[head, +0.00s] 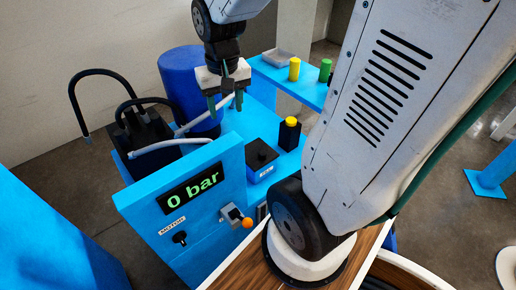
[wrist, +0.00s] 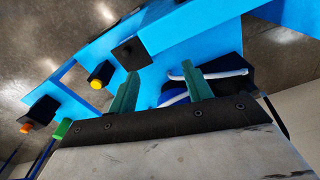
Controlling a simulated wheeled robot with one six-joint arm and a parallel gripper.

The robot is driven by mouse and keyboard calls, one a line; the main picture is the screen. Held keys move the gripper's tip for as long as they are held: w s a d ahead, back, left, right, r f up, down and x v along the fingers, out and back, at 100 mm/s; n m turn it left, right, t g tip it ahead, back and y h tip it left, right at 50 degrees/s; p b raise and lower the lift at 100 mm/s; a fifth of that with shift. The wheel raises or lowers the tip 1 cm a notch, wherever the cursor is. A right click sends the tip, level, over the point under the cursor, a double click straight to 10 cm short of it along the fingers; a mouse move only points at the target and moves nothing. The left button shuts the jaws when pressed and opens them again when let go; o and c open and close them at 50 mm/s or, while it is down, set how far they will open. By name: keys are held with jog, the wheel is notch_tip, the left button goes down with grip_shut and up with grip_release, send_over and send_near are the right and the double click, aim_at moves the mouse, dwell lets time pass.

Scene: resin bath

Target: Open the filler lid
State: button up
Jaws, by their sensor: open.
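A black square lid with a small knob (head: 262,154) sits flat on a blue box on the machine, behind the display panel; it looks like the filler lid and appears shut. The lid also shows in the wrist view (wrist: 130,52), beyond the fingertips. My gripper (head: 225,102) is open and empty, with its green fingers pointing down. It hangs above and to the left of the lid, apart from it. In the wrist view my gripper's fingers (wrist: 160,76) stand apart with nothing between them.
A black block with a yellow cap (head: 290,131) stands right of the lid. Pale hoses (head: 212,125) and a blue drum (head: 190,85) are near my gripper. The panel (head: 192,187) reads 0 bar, with an orange-knobbed lever (head: 247,223). Yellow (head: 294,68) and green (head: 325,70) cylinders stand behind.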

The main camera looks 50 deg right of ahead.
jog(key=w+d+f+m, duration=0.3)
jog(key=w+d+f, duration=0.1)
jog(key=d+f, duration=0.5)
jog(key=m, duration=0.3)
send_over(263, 153)
jog(key=shift+g, duration=0.4)
notch_tip(263, 153, down, 15)
jog(key=shift+w+f, duration=0.1)
jog(key=shift+f, duration=3.95)
grip_shut()
